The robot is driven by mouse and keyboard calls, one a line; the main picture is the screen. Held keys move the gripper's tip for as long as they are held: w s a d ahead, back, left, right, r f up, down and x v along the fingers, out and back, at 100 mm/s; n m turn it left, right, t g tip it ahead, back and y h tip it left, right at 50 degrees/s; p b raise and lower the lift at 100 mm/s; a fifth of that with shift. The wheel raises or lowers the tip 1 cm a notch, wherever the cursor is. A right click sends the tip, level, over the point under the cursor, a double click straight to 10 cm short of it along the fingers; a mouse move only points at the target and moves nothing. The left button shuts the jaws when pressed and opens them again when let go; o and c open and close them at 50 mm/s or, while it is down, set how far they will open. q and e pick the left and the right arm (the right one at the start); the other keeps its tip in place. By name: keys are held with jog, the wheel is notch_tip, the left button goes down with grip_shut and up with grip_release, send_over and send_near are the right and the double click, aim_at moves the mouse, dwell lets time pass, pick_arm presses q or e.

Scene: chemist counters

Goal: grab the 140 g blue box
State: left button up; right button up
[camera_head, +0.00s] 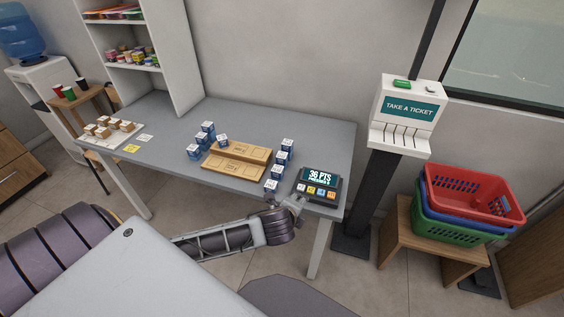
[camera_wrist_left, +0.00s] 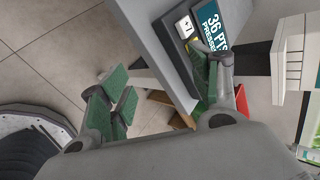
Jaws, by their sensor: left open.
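Several small blue boxes with white labelled tops stand on the grey table. One group (camera_head: 207,128) is left of two tan wooden trays. Another group is a row right of the trays, from a back box (camera_head: 287,145) to a front box (camera_head: 271,186). The labels are too small to read, so I cannot tell which is 140 g. My left gripper (camera_head: 290,203) is at the table's front edge, close to the front box of the right row. In the left wrist view its green-padded fingers (camera_wrist_left: 165,88) are apart, with no box between them. My right gripper is not in view.
A points display (camera_head: 317,186) with coloured buttons stands right beside my left gripper. Two wooden trays (camera_head: 235,168) lie mid-table. Brown-and-white boxes (camera_head: 103,131) stand at the left end. A ticket dispenser (camera_head: 405,110) and stacked baskets (camera_head: 470,195) are to the right.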

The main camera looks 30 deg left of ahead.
pick_arm(q)
jog(key=w+a+r+m+t, duration=0.1)
jog(key=w+a+m+t, duration=0.1)
jog(key=w+a+m, duration=0.45)
jog(key=m+t+y, duration=0.1)
jog(key=m+t, duration=0.1)
jog(key=m, duration=0.6)
send_near(280, 159)
jog(key=shift+s+d+r, duration=0.2)
jog(key=shift+s+d, duration=0.05)
jog(key=shift+d, duration=0.2)
jog(key=shift+s+d+r, duration=0.15)
jog(key=shift+s+d, duration=0.15)
jog(key=shift+d, duration=0.15)
jog(key=shift+w+a+r+m+y, duration=0.15)
jog(key=shift+a+m+y, duration=0.15)
jog(key=shift+a, duration=0.3)
jog(key=shift+x, duration=4.35)
jog(key=shift+w, duration=0.1)
jog(key=shift+f+x, duration=0.15)
jog(key=shift+x, duration=1.1)
jog(key=shift+f+x, duration=0.15)
jog(key=shift+x, duration=1.05)
jog(key=shift+d, duration=0.1)
